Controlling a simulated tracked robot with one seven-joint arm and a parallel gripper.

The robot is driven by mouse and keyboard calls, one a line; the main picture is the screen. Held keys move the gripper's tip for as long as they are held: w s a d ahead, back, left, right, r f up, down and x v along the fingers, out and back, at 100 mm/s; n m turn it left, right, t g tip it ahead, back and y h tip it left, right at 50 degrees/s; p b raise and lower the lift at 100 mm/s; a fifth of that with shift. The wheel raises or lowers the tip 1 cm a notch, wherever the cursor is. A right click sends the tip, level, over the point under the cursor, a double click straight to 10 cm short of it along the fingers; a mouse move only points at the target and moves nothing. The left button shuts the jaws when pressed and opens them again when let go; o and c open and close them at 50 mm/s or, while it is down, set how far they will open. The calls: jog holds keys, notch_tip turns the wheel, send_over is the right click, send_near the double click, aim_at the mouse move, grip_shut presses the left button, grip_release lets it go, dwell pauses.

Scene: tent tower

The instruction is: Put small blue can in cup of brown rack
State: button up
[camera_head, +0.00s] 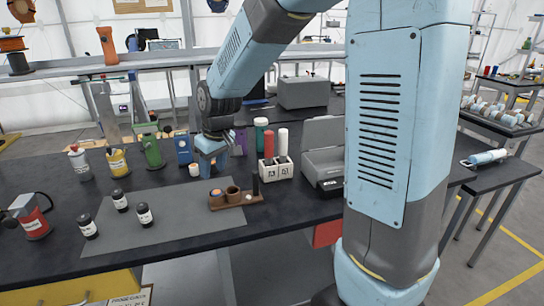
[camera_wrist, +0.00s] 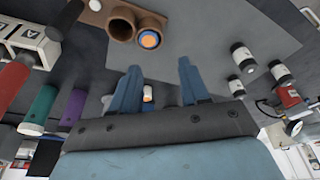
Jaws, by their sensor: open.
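The brown rack (camera_head: 243,201) stands at the right end of the grey mat, with two cups and a dark upright peg. In the wrist view the rack (camera_wrist: 116,22) is at the top. A small can with an orange top and blue rim (camera_wrist: 150,39) sits inside one cup, the left one in the head view (camera_head: 216,193); its sides are hidden. The other cup (camera_wrist: 122,27) looks empty. My gripper (camera_head: 212,168) is above the table, behind the rack. In the wrist view my gripper (camera_wrist: 158,65) has its fingers apart, with nothing held between them.
Several black jars (camera_head: 120,201) stand on the grey mat (camera_head: 180,220).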

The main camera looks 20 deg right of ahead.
jog(key=s+d+r+m+t, duration=0.1)
jog(key=s+d+r+m, duration=0.1)
jog(key=s+d+r, duration=0.2)
jog(key=s+d+r+m+t+h, duration=0.1)
jog(key=s+d+r, duration=0.3)
jog(key=s, duration=0.7)
jog(key=s+d+r+m, duration=0.3)
jog(key=s+d+r, duration=0.2)
jog(key=s+d, duration=0.2)
jog(key=shift+s+d+t+h, duration=0.3)
jog(key=shift+s+d+t, duration=0.1)
jog(key=shift+d, duration=0.15)
